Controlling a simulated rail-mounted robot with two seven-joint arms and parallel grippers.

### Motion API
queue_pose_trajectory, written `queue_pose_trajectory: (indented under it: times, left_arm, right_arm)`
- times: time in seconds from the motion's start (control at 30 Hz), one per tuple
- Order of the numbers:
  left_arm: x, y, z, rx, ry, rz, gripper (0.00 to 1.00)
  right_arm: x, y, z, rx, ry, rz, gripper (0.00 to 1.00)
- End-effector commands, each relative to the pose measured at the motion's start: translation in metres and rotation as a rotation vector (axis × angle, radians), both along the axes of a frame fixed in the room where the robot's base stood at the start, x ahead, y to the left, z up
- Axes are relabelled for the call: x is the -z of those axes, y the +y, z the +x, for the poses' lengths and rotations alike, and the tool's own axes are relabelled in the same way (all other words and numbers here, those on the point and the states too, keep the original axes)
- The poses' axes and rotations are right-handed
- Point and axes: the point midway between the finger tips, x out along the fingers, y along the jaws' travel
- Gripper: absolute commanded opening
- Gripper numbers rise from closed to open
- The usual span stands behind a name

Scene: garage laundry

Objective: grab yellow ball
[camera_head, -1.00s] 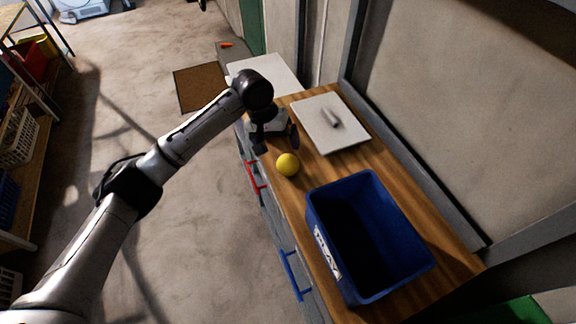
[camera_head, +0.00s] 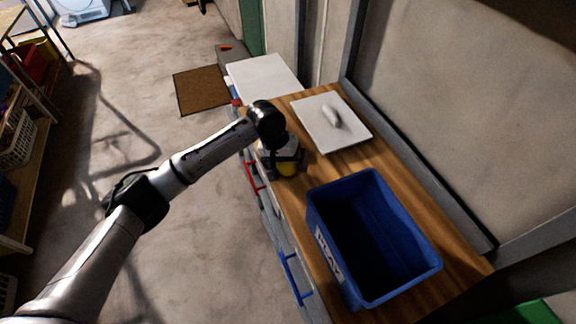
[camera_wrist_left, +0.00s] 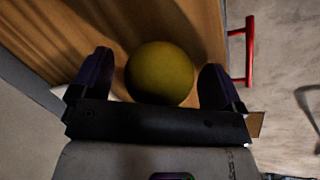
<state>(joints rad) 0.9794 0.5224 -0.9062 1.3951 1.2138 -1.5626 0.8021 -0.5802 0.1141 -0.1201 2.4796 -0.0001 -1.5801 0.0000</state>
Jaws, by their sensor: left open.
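The yellow ball (camera_head: 287,169) sits on the wooden counter, left of the blue bin and partly hidden by my left gripper in the head view. My left gripper (camera_head: 289,167) is over the ball, with its fingers apart. In the left wrist view the ball (camera_wrist_left: 160,73) lies between the two spread dark fingers of the left gripper (camera_wrist_left: 158,82), with a gap visible on each side. My right gripper is not in view.
A blue bin (camera_head: 317,218) with a white label stands on the wooden counter (camera_head: 400,178) to the right of the ball. A white board (camera_head: 318,128) with a small pale object (camera_head: 332,113) lies behind. Red (camera_head: 254,177) and blue (camera_head: 293,276) handles are on the counter's front.

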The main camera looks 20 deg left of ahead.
Motion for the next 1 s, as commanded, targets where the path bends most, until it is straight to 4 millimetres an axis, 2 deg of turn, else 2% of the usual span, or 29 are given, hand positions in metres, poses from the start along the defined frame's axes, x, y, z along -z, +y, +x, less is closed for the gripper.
queue_pose_trajectory:
  times: [0.2,0.77,1.0]
  left_arm:
    - [0.0003,-0.0001,0.0002,0.000,-0.001,0.000,0.93]
    - [0.0002,0.0002,0.0002,0.000,-0.001,0.000,0.40]
    - [-0.0021,0.0002,0.0004,0.000,-0.001,0.000,0.40]
  right_arm:
    - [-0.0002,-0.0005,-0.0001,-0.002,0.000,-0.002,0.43]
    - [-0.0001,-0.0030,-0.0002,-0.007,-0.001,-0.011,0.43]
    - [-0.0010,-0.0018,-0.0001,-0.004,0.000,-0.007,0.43]
